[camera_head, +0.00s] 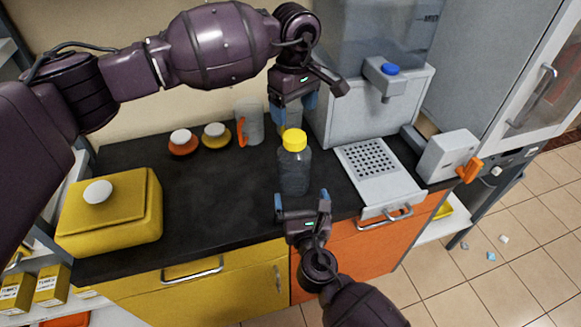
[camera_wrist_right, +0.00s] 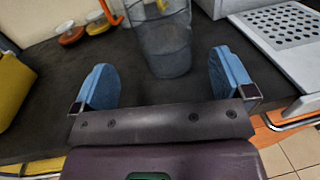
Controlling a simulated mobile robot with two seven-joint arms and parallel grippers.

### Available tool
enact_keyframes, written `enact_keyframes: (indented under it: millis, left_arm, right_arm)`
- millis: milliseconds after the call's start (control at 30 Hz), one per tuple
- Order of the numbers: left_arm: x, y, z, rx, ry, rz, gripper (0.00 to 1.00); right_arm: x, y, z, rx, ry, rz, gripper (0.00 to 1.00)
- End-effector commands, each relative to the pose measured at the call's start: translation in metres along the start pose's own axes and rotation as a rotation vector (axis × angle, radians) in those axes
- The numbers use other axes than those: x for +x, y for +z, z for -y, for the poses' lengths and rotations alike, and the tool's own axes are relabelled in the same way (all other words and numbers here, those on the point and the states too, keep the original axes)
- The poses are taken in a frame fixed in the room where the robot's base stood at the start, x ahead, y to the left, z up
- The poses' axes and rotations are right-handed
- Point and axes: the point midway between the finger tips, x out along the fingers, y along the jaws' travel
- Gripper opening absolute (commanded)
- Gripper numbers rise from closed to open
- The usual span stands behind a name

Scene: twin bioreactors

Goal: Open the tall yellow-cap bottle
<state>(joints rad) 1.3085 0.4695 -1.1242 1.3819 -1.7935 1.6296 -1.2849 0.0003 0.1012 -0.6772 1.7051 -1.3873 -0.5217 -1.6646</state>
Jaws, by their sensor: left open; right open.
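The tall bottle (camera_head: 294,175) with the yellow cap (camera_head: 294,140) stands upright on the black countertop; its body is dark and see-through. The cap is on the bottle. My left gripper (camera_head: 296,108) points down with open jaws, just above and slightly behind the cap in the head view. My right gripper (camera_head: 302,203) is open at the counter's front edge, in front of the bottle. In the right wrist view the bottle's body (camera_wrist_right: 166,48) stands beyond and between the two open blue fingers (camera_wrist_right: 164,80), apart from both. The bottle's top is cut off there.
A grey dispenser (camera_head: 372,105) with a blue button and a perforated tray (camera_head: 372,160) stand right of the bottle. A clear jug (camera_head: 250,120) with an orange handle and two small lidded jars (camera_head: 183,140) are behind left. A yellow box (camera_head: 110,215) sits left. Counter between is clear.

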Motion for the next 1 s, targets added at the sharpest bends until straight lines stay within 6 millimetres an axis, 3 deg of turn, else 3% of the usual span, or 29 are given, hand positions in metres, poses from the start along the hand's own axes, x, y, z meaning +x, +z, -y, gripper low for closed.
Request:
enact_keyframes:
  millis: [267, 700, 1000]
  left_arm:
    - [0.0, 0.001, 0.0, 0.03, 0.0, 0.003, 0.77]
    - [-0.001, 0.001, 0.0, 0.029, 0.001, 0.004, 0.77]
    - [-0.001, 0.001, 0.0, 0.029, 0.001, 0.004, 0.77]
  right_arm:
    - [0.014, 0.0, 0.001, -0.038, -0.001, 0.0, 1.0]
    - [0.081, 0.001, 0.0, -0.034, -0.001, 0.0, 1.0]
    - [0.106, 0.0, 0.0, -0.034, -0.001, -0.002, 1.0]
